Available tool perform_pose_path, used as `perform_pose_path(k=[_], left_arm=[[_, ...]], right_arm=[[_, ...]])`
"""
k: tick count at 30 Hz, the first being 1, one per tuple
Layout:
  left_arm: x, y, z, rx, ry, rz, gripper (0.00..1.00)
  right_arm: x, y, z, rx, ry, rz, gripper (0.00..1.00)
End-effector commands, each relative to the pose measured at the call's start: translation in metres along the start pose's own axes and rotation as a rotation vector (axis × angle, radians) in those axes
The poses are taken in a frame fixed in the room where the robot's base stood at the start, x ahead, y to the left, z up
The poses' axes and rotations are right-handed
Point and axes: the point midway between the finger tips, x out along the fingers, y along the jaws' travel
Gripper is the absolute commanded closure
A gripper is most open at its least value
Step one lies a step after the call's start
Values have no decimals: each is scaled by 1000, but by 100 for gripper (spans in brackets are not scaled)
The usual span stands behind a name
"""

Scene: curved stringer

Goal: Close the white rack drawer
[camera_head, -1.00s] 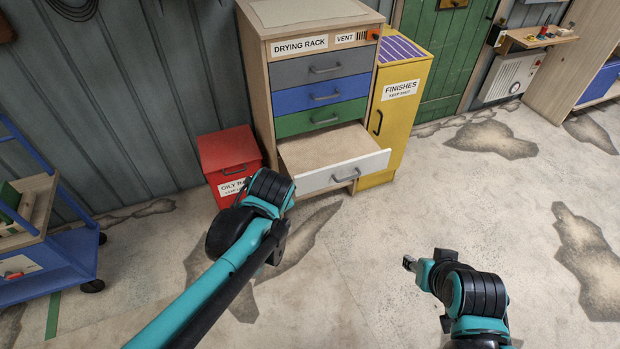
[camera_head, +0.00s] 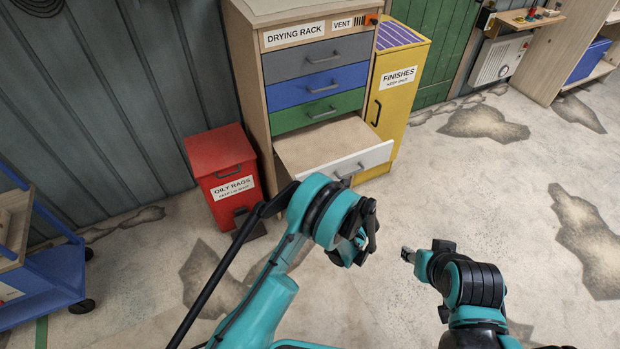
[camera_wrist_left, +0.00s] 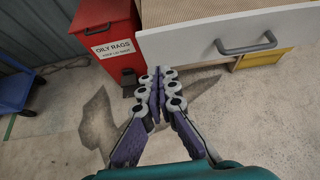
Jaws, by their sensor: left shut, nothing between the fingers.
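The white drawer (camera_head: 372,158) is the lowest in the drying rack (camera_head: 262,95) and stands pulled out, its wooden interior empty. In the left wrist view its white front (camera_wrist_left: 185,45) with a grey handle fills the top right. In the head view my left wrist overlaps the drawer's lower left and the fingers are mostly hidden. My right gripper (camera_head: 408,254) is a small tip at right, away from the drawer; its jaws are unclear.
A red oily rags bin (camera_head: 218,165) stands just left of the drawer. A yellow finishes cabinet (camera_head: 395,110) stands at its right. A blue cart (camera_head: 40,275) is at the far left. The floor (camera_head: 470,190) at right is clear.

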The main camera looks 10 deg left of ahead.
Motion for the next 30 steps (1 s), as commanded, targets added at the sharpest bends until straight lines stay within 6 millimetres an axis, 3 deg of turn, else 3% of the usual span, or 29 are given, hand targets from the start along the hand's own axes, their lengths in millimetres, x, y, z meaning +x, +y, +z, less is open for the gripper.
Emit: perform_pose_path(k=[8, 21, 30], left_arm=[[28, 0, -6, 22, -8, 3, 100], [116, 0, 1, 19, -7, 3, 100], [136, -1, 16, 20, -7, 1, 100]], right_arm=[[8, 0, 6, 0, 0, 0, 59], [34, 0, 24, 0, 0, 0, 59], [40, 0, 29, 0, 0, 0, 59]])
